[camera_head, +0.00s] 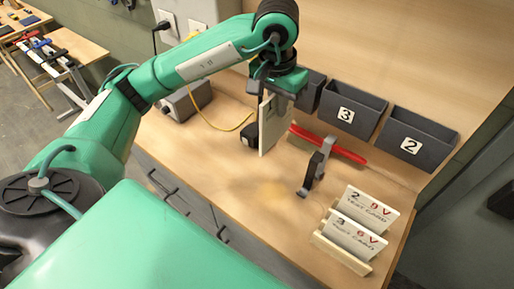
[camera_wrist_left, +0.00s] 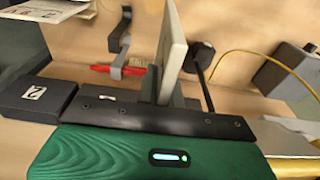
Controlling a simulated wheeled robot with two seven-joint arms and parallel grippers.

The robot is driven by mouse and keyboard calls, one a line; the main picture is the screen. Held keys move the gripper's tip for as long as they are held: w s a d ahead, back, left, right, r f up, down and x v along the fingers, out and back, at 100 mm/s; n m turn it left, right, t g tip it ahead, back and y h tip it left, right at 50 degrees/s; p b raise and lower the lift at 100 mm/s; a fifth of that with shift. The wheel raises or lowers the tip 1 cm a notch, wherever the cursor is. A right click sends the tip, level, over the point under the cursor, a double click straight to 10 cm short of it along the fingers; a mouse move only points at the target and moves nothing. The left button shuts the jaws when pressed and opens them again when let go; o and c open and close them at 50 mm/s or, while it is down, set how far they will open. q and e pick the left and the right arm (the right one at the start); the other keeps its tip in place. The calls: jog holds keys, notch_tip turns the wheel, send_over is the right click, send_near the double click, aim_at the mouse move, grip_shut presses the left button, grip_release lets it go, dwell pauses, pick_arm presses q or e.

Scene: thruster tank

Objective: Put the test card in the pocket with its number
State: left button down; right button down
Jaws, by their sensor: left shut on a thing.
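My left gripper (camera_head: 276,92) is shut on a pale test card (camera_head: 273,122), held upright above the bench in front of the wall pockets. The card also shows nearly edge-on in the left wrist view (camera_wrist_left: 172,45), between the fingers (camera_wrist_left: 166,88); its number cannot be read. Dark wall pockets stand at the back: one marked 3 (camera_head: 357,98), one marked 2 (camera_head: 430,128), and one (camera_head: 311,94) partly hidden behind my gripper, its number unseen. Two more cards, marked 2 (camera_head: 370,207) and 3 (camera_head: 355,238), lean in a wooden rack (camera_head: 338,252). My right gripper is not in view.
A grey box (camera_head: 187,101) with a yellow cable (camera_head: 214,125) is at the left.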

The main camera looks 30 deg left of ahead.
aim_at(274, 143)
pick_arm(q)
jog(key=f+p, duration=0.1)
jog(key=f, duration=0.4)
jog(key=f+p, duration=0.1)
jog(key=f, duration=0.3)
jog(key=f+p, duration=0.2)
jog(key=f, duration=0.3)
jog(key=shift+s+f, duration=0.25)
jog(key=shift+f, duration=0.05)
notch_tip(274, 143, down, 5)
jog(key=shift+p, duration=0.6)
jog(key=shift+f, duration=0.1)
jog(key=shift+w+f+b, duration=0.1)
jog(key=shift+b, duration=0.2)
jog(key=c, duration=1.5)
grip_release()
jog(key=shift+c, duration=0.2)
